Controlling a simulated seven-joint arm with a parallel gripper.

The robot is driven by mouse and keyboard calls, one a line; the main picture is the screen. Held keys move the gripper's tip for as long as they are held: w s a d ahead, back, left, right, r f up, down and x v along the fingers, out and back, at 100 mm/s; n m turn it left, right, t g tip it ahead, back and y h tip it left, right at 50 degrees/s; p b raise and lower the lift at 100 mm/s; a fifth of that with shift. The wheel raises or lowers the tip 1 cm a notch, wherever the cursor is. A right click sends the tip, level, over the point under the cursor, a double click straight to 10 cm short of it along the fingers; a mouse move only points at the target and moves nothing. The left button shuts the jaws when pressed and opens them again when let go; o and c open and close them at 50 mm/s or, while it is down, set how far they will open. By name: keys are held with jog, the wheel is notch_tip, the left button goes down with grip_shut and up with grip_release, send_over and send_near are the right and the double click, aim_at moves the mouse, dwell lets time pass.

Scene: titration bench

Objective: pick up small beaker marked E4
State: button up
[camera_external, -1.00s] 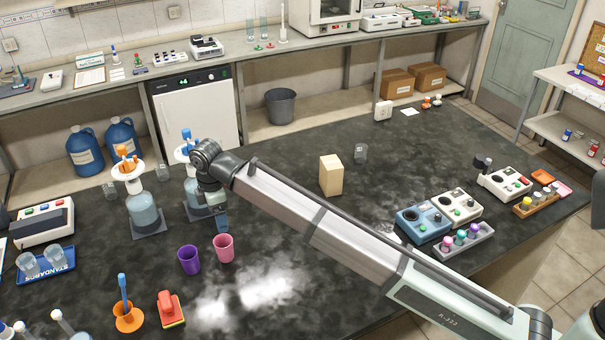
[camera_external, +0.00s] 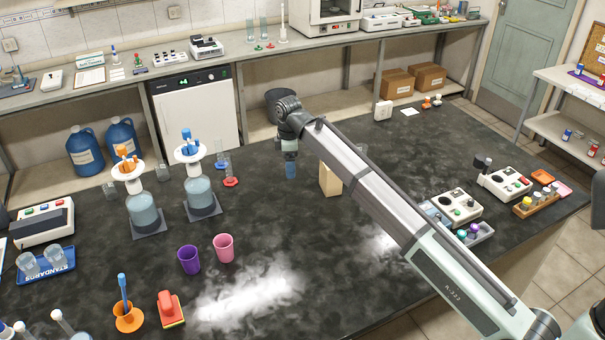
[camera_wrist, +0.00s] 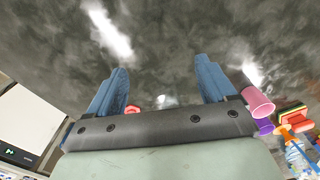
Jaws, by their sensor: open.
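My gripper (camera_external: 290,172) is above the middle of the bench, left of the tan block, pointing down. In the wrist view my gripper (camera_wrist: 160,72) has its blue fingers spread, with nothing held between them.
A tan block (camera_external: 330,180) stands right of my gripper. A red-based glass cylinder (camera_external: 230,182) and two dispenser bottles, the nearer one (camera_external: 199,191) included, stand left. Purple (camera_external: 189,260) and pink (camera_external: 224,248) cups are nearer the front. The bench's front middle is clear.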

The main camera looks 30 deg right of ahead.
jog(key=w+d, duration=0.1)
jog(key=d, duration=0.5)
jog(key=w+d+m, duration=0.1)
jog(key=d, duration=0.5)
jog(key=w+d+f+m, duration=0.1)
jog(key=d, duration=0.5)
jog(key=d+f+m+t+y, duration=0.1)
jog(key=d+m+y, duration=0.15)
jog(key=d, duration=2.15)
jog(key=t, duration=0.2)
send_near(360, 151)
jog(key=shift+n+y, duration=0.35)
jog(key=shift+y, duration=0.1)
jog(key=w+f, duration=0.1)
jog(key=f, duration=0.3)
jog(key=w+d+f, duration=0.1)
jog(key=f, duration=0.1)
jog(key=shift+w+f, duration=0.3)
jog(key=shift+w+x, duration=0.15)
jog(key=shift+x, duration=1.2)
jog(key=shift+w+x, duration=0.2)
jog(key=shift+x, duration=1.2)
jog(key=shift+a+r, duration=0.1)
jog(key=c, duration=1.1)
